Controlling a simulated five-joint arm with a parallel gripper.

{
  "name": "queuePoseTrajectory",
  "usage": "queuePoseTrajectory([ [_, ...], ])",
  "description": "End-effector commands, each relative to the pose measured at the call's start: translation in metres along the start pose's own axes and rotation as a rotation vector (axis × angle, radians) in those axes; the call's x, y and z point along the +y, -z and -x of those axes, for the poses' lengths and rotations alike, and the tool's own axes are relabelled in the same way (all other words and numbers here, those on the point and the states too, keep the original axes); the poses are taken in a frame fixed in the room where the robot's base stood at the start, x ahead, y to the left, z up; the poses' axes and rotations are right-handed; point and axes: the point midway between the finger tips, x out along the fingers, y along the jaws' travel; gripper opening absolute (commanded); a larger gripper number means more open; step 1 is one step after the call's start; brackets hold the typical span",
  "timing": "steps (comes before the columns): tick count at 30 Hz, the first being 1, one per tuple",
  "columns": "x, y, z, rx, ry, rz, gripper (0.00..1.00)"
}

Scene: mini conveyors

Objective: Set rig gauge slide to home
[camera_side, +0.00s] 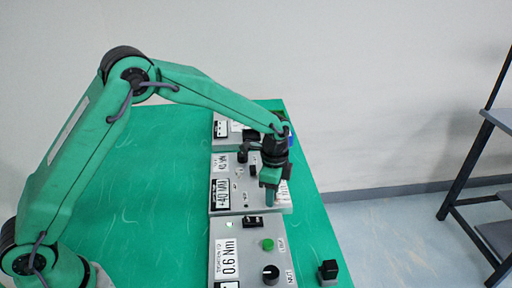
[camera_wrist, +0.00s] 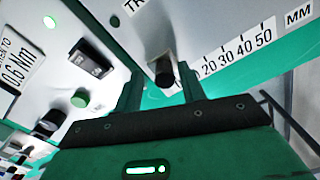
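The rig gauge is a grey panel (camera_side: 232,172) in the side view, with a label that seems to read +40 MM (camera_side: 221,193). In the wrist view its printed scale (camera_wrist: 238,48) shows 20 to 50 and MM. A dark slide knob (camera_wrist: 165,72) stands on a light grey mount beside the low end of the scale; the marks below 20 are not readable. My gripper (camera_wrist: 160,92) is open, with one finger on each side of the knob in the picture. Contact cannot be told. In the side view my gripper (camera_side: 270,194) points down over the gauge panel and hides the knob.
A nearer panel (camera_side: 236,262) marked 0.6 Nm carries a green button (camera_side: 268,244), a black knob (camera_side: 271,274) and a black switch (camera_side: 252,222). Another panel (camera_side: 228,128) stands behind the gauge. The green table (camera_side: 150,190) is clear to the left. A small black block (camera_side: 328,270) sits right of the panels.

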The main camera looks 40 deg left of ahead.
Motion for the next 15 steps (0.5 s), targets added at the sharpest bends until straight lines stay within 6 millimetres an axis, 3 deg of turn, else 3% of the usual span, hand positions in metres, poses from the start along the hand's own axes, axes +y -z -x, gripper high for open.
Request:
queuePoseTrajectory([
  [8,-0.002,-0.001,0.003,0.002,0.002,0.002,0.4],
  [15,-0.002,0.0,0.024,0.003,0.003,0.002,0.4],
])
